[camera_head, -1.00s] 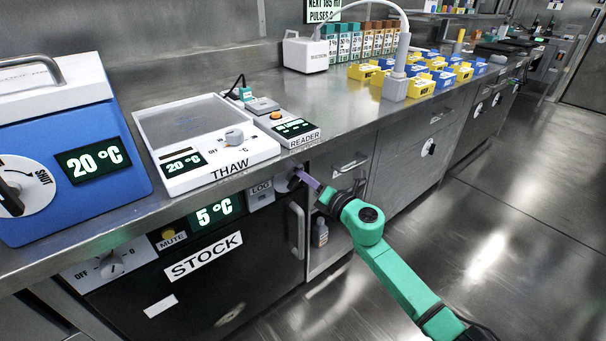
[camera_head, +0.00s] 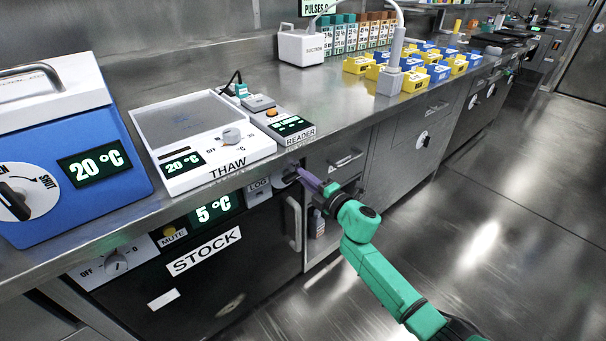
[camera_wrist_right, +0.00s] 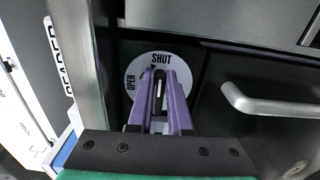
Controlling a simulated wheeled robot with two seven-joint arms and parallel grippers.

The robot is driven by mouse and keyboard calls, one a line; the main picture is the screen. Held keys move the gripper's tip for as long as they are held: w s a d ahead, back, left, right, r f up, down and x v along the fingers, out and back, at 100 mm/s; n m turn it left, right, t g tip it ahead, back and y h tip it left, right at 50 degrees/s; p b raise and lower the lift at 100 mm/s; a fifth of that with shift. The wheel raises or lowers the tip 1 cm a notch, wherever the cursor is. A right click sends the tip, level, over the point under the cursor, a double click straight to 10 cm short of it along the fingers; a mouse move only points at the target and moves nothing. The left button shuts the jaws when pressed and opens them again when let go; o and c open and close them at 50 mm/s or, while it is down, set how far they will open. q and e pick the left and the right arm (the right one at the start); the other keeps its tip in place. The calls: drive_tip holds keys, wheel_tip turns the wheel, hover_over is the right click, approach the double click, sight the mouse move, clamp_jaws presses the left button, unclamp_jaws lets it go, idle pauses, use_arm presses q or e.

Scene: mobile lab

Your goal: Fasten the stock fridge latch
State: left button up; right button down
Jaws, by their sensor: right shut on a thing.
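The stock fridge (camera_head: 265,255) is the black-fronted unit under the counter, with a STOCK label and a 5 °C display. Its latch is a round white dial (camera_head: 283,179) beside the LOG button, mostly behind my fingers in the head view. In the right wrist view the dial (camera_wrist_right: 185,73) reads OPEN at left and SHUT at top. A small dark pointer shows between the words, closer to SHUT. My right gripper (camera_head: 302,172) has its purple fingers closed on the dial's knob (camera_wrist_right: 158,90), which is largely hidden between them. My left gripper is out of view.
The fridge's vertical handle (camera_head: 293,223) is just below the dial. The counter edge (camera_head: 225,181) overhangs it, with the THAW plate (camera_head: 220,165) and reader (camera_head: 292,127) above. The floor at right is clear.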

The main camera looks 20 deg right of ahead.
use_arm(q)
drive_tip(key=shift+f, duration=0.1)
use_arm(e)
drive_tip(key=shift+f, duration=0.15)
drive_tip(key=c, duration=0.8)
unclamp_jaws()
drive_tip(key=shift+c, duration=0.2)
drive_tip(key=shift+s, duration=0.1)
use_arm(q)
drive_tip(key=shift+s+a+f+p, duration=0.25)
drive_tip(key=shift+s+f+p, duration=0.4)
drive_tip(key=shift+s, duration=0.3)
use_arm(e)
drive_tip(key=v, duration=1.4)
drive_tip(key=shift+s, duration=0.2)
drive_tip(key=shift+d, duration=0.1)
